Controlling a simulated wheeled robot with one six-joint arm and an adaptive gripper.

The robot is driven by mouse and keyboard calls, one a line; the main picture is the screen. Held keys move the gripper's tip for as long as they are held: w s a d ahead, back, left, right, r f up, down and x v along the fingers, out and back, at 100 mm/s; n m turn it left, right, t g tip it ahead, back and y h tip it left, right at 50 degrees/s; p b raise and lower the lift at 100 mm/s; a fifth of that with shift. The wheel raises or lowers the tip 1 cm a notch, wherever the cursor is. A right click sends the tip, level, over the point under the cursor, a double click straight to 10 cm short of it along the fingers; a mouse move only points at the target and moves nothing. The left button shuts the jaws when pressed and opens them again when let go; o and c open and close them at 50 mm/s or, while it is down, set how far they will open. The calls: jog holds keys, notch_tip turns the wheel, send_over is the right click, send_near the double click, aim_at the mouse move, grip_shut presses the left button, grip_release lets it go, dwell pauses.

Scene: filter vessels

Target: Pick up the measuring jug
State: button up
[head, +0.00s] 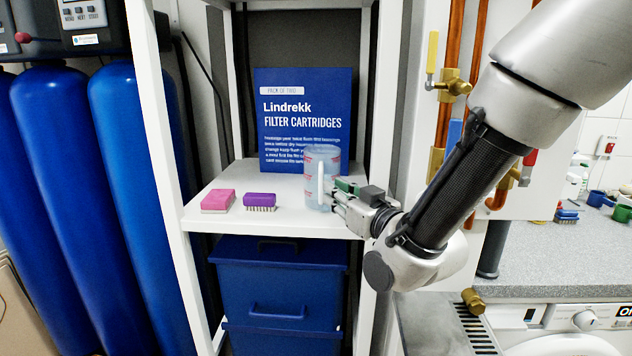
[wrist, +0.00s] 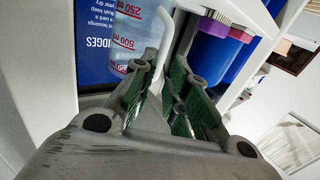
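The measuring jug (head: 325,158) is clear and pale blue with red markings. It stands upright on the white shelf (head: 265,222), near its front right, and its white handle faces the front. My gripper (head: 342,197) reaches in from the right at the jug's lower front. In the wrist view the jug (wrist: 128,42) shows its red volume marks, and its handle (wrist: 163,40) lies between the green-padded fingers of my gripper (wrist: 163,75). The fingers stand apart on either side of the handle. Whether either pad touches it is hard to tell.
A pink sponge (head: 218,201) and a purple brush (head: 260,201) lie left of the jug. A blue Lindrekk filter cartridge box (head: 300,110) stands behind it. White shelf posts (head: 163,150) flank the shelf. Blue bins (head: 275,285) sit below.

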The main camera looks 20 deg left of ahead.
aim_at(321, 198)
jog(key=x, duration=0.6)
jog(key=shift+w+a, duration=0.2)
jog(key=shift+w, duration=0.05)
jog(key=shift+r, duration=0.1)
grip_shut()
